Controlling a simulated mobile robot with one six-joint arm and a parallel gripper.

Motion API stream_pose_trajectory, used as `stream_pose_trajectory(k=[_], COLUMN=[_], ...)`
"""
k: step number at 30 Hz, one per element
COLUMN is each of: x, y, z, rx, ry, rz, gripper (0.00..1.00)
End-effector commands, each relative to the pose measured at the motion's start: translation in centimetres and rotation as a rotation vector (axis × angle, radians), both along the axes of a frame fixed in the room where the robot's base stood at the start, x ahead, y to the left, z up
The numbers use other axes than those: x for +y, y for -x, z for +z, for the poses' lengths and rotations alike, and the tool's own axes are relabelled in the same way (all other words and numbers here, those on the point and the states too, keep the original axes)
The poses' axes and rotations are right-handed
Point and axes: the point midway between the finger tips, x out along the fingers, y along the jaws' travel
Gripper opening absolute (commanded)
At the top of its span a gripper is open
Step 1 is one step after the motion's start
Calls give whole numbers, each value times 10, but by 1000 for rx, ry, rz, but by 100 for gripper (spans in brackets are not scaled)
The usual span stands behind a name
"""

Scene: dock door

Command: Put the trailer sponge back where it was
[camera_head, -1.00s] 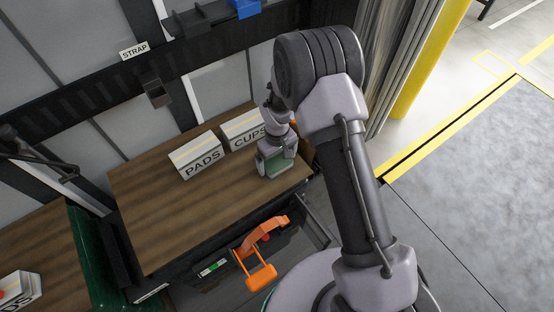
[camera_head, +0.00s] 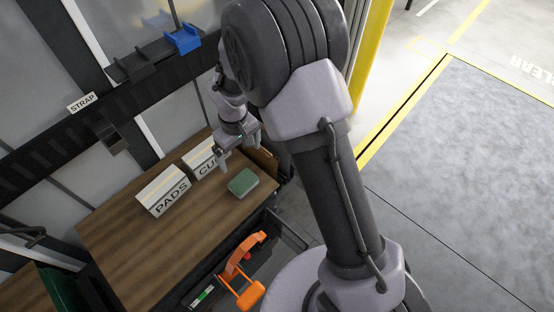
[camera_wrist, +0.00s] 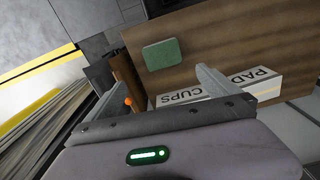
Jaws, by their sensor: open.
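The green sponge (camera_head: 243,182) lies flat on the brown wooden bench top (camera_head: 150,240), near its right end and in front of the CUPS box. It also shows in the wrist view (camera_wrist: 162,55), beyond the fingertips and apart from them. My gripper (camera_head: 240,155) is open and empty, behind the sponge and beside the CUPS box. In the wrist view its two fingers (camera_wrist: 165,85) are spread with nothing between them.
The PADS box (camera_head: 163,191) and the CUPS box (camera_head: 204,158) stand along the bench's back. An open drawer with an orange tool (camera_head: 243,270) lies below the front edge. A blue holder (camera_head: 182,39) and STRAP label (camera_head: 82,102) are on the wall. Left bench top is clear.

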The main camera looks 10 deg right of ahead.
Motion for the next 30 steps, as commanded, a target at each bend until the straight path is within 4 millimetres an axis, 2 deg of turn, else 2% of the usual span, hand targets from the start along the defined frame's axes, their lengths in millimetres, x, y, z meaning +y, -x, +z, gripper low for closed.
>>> stream_pose_trajectory(k=[1,2,3,5,6,8,9,10,13,15,17,20,26,28,30], x=[-9,-16,-26,-43,-53,-68,-75,-80,-89,-91,-92,-92,-92,-92,-92], y=[1,7,18,43,63,98,123,141,190,212,223,229,229,229,229], z=[39,65,101,150,180,216,235,245,261,264,264,263,263,253,232], rx=[-40,-61,-94,-140,-172,-221,-250,-271,-325,-348,-361,-366,-366,-367,-368], ry=[-20,-35,-60,-101,-132,-182,-218,-243,-318,-355,-374,-387,-387,-387,-387], rz=[-59,-111,-185,-303,-381,-499,-573,-626,-762,-824,-855,-877,-875,-874,-874], gripper=[100,100,100,100,100,100,100,100,100,100,100,100,100,100,100])
